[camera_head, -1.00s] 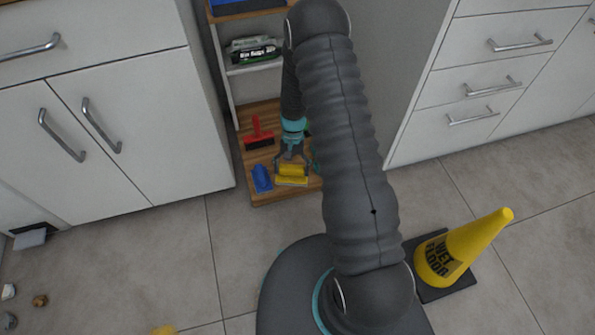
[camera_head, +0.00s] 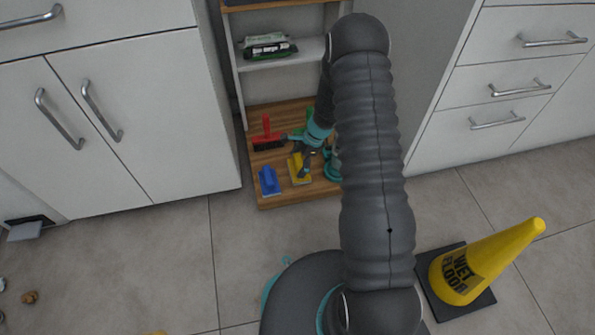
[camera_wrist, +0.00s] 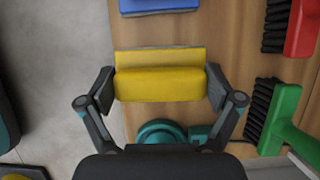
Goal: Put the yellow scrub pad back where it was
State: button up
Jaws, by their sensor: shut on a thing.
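The yellow scrub pad (camera_head: 299,171) is over the low wooden shelf board (camera_head: 290,200), just right of a blue scrub pad (camera_head: 269,181). In the wrist view the yellow pad (camera_wrist: 160,84) lies level across the picture, with its thin scrub layer along the upper edge. My gripper (camera_wrist: 160,88) is shut on its two short ends. In the head view my gripper (camera_head: 302,165) reaches down to the pad from the upper right. The pad is at or very near the board; I cannot tell whether it touches.
A red brush (camera_head: 267,135) stands behind the pads, and a green brush (camera_wrist: 278,122) is right of my gripper in the wrist view. A teal item (camera_wrist: 160,132) lies close by. Cabinets flank the shelf. A yellow wet-floor cone (camera_head: 470,268) stands at right.

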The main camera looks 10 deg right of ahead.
jog(key=shift+f+b, duration=0.35)
jog(key=shift+f, duration=1.5)
jog(key=shift+f, duration=0.1)
jog(key=o, duration=0.8)
